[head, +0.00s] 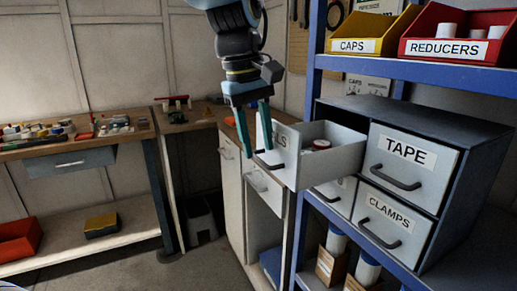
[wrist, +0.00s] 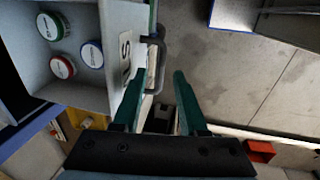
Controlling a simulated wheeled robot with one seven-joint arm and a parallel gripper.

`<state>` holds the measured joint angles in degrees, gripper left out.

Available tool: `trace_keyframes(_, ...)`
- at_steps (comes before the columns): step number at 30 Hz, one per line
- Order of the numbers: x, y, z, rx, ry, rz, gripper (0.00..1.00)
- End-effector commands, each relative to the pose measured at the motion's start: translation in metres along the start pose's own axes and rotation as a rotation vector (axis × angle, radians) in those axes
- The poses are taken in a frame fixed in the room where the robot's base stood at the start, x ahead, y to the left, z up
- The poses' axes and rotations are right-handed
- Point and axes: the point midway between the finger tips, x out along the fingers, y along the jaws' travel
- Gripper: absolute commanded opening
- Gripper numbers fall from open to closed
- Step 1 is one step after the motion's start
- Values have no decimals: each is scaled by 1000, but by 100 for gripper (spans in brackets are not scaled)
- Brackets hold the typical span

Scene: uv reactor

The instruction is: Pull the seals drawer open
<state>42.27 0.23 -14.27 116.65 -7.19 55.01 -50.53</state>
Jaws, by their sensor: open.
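The seals drawer (head: 338,162) is the upper left drawer of the dark cabinet. It stands well out from the cabinet, and its label is partly hidden by my gripper. In the wrist view the drawer (wrist: 85,95) is at the upper left and holds round containers with green, red and blue rims. Its dark handle (wrist: 160,45) appears between my fingertips, closer to the left finger. My gripper (head: 257,150) is open at the drawer's front, fingers pointing down; it also shows in the wrist view (wrist: 160,74). I cannot tell whether a finger touches the handle.
The TAPE drawer (head: 410,160) and CLAMPS drawer (head: 392,222) are shut. A blue shelf rack (head: 440,72) holds the cabinet, with a yellow CAPS bin (head: 365,30) and red REDUCERS bin (head: 450,48) above. A workbench (head: 85,140) stands left. Floor between is clear.

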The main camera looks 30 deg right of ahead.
Motion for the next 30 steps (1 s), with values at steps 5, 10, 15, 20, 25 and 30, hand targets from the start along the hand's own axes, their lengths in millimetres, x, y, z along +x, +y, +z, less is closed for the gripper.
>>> trace_keyframes(5, -36, 0, -1, 0, 4, 5, 42)
trace_keyframes(10, -66, 0, -1, -1, 3, 3, 42)
trace_keyframes(15, -85, 0, 0, -1, 2, 2, 42)
trace_keyframes(20, -90, -1, 0, -1, 0, 0, 42)
trace_keyframes(25, -90, -1, 0, -1, 0, 0, 42)
trace_keyframes(30, -89, 0, 0, -1, 0, 0, 42)
